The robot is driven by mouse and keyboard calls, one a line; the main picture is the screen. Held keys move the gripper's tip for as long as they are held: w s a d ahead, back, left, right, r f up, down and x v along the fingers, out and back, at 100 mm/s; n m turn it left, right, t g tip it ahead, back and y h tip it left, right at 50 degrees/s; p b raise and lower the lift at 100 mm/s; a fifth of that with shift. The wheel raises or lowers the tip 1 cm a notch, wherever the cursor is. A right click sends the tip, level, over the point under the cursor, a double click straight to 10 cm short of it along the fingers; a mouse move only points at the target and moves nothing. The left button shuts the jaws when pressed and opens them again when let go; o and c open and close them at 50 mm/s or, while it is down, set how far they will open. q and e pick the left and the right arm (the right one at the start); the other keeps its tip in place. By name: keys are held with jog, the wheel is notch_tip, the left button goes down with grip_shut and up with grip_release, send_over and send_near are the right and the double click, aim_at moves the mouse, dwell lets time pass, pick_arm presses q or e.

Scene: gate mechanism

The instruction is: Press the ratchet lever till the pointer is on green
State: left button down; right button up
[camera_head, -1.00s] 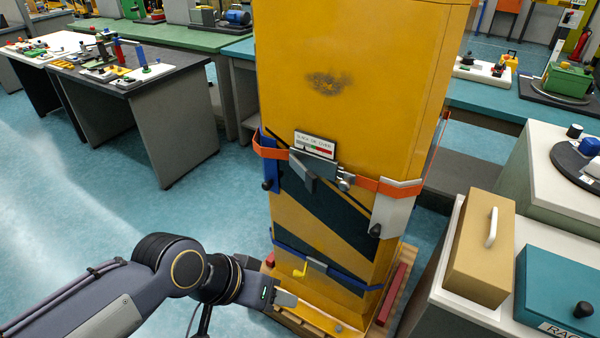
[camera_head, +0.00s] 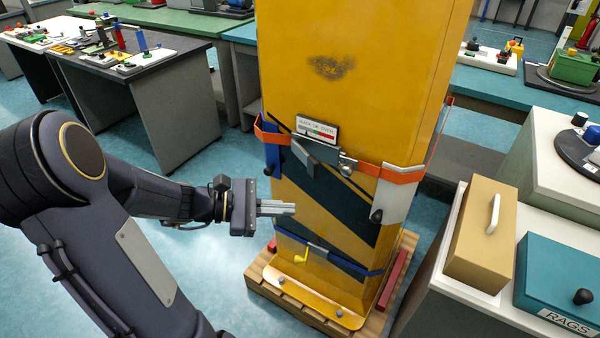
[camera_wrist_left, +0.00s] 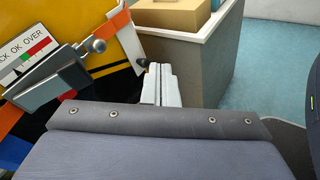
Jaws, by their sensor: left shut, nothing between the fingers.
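The grey ratchet lever (camera_head: 316,156) sits on an orange strap (camera_head: 403,174) around a tall yellow cabinet (camera_head: 370,60). The lever also shows at the left of the left wrist view (camera_wrist_left: 50,88). Just above it is a gauge plate (camera_head: 317,126) marked slack, OK and over, with white, green and red bands; it also shows in the wrist view (camera_wrist_left: 24,48).
The cabinet stands on a wooden pallet (camera_head: 262,287). A counter at right holds a tan box (camera_head: 480,240) and a teal rags box (camera_head: 560,275). Floor left of the cabinet is clear.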

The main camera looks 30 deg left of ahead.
aim_at(310, 168)
pick_arm(q)
jog(key=w+a+f+n+t+y, duration=0.2)
jog(key=a+n+t, duration=0.4)
jog(key=a, duration=0.5)
jog(key=shift+w+f+n+y, duration=0.35)
jog(key=shift+f+n+y, duration=0.3)
jog(key=shift+n, duration=0.55)
jog(key=p+x, duration=0.2)
jog(key=x, duration=1.2)
jog(key=shift+r, duration=0.15)
jog(key=shift+w+a, duration=0.1)
